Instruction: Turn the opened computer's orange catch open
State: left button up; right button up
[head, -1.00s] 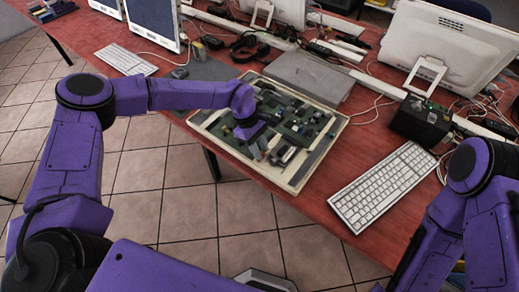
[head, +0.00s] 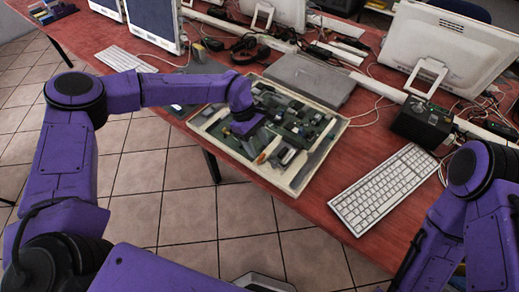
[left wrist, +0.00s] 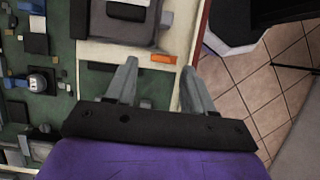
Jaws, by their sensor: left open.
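The opened computer (head: 318,160) is a shallow cream case with green boards and dark parts inside, lying on the red table. Its orange catch (left wrist: 163,59) is a small flat bar on the pale rim strip in the left wrist view, lying crosswise between the finger tips. A small orange patch (head: 262,157) shows beside the gripper in the head view. My left gripper (left wrist: 160,66) is open and empty, its fingers on either side of the catch, without visible contact. In the head view my left gripper (head: 246,146) is over the computer's near left part. My right gripper is out of view.
A white keyboard (head: 384,188) lies right of the computer. A grey flat box (head: 311,82) lies behind it, and a black box (head: 421,124) stands further right. Monitors and loose cables fill the table's back. The tiled floor is at the near table edge.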

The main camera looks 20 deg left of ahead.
pick_arm(q)
jog(key=b+v, duration=0.1)
jog(key=v, duration=0.7)
jog(key=shift+s+f, duration=0.1)
